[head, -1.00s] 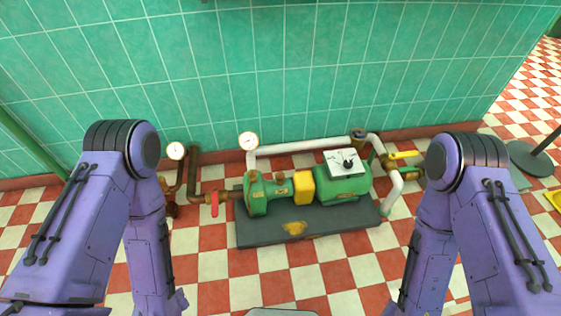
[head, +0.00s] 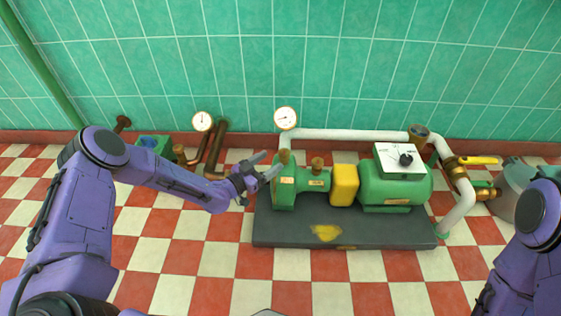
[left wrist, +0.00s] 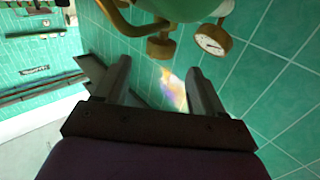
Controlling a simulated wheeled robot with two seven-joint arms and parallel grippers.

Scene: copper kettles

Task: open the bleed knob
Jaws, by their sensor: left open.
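The green pump (head: 300,184) stands on a dark plinth. Two small brass knobs stick up from it, a left one (head: 284,156) and a right one (head: 317,163); I cannot tell for sure which is the bleed knob. My left gripper (head: 266,165) is open and empty, its fingers pointing at the pump's left end, close to the left knob. In the left wrist view a brass knob (left wrist: 160,47) shows between and just beyond the open fingers (left wrist: 158,68), apart from them. My right gripper is out of view.
A white pipe (head: 350,134) runs behind the pump to a yellow-handled valve (head: 478,160). Gauges stand at the left (head: 202,122) and above the pump (head: 286,118).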

